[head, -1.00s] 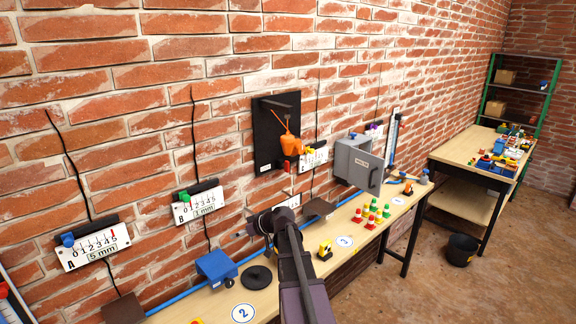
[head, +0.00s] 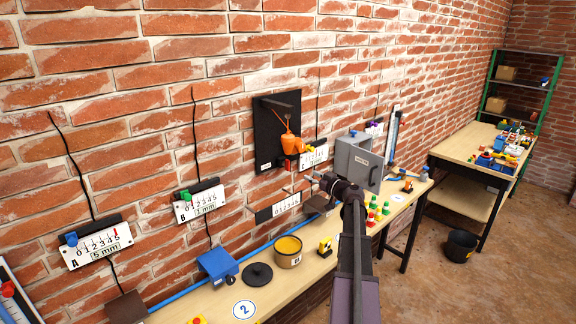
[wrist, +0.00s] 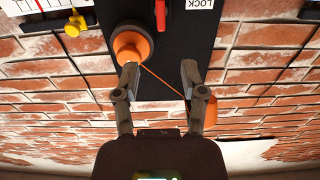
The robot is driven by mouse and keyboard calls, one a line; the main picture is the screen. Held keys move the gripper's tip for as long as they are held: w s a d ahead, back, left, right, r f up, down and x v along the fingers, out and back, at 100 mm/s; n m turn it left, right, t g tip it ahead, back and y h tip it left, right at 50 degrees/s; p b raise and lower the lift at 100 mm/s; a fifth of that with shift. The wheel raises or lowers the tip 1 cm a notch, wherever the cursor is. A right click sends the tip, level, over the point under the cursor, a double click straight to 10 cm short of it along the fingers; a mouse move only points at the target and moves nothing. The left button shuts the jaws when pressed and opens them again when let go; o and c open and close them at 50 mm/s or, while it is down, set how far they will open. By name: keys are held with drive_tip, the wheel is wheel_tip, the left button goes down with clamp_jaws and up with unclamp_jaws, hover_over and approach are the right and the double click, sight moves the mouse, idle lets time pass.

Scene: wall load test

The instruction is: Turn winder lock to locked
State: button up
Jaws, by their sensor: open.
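The orange winder (head: 287,148) is on a black board (head: 268,128) on the brick wall. In the wrist view, which is upside down, its orange drum (wrist: 130,46) and cord are on the black board. A red lever (wrist: 161,12) is at the top edge, beside a white plate reading LOCK (wrist: 196,4). The lever's far end is cut off, so its setting cannot be told. My gripper (wrist: 160,74) is open and empty, its fingers spread below the lever in the picture. The left fingertip overlaps the drum's edge; contact cannot be told. In the head view, my gripper (head: 314,179) is right of and below the winder.
A grey box (head: 357,160) with an open door is on the wall close to my arm. A long table (head: 220,300) below holds a pot with yellow contents (head: 288,251), a blue box (head: 217,265) and several red and green pieces. Scale plates A (head: 97,250) and B (head: 200,204) are left.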

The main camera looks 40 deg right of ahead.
sight(289, 165)
drive_tip(key=shift+w, duration=0.15)
drive_tip(key=w, duration=0.9)
drive_tip(key=w+a, duration=0.1)
drive_tip(key=w, duration=0.3)
drive_tip(key=shift+w+a, duration=0.1)
drive_tip(key=shift+w, duration=0.15)
clamp_jaws()
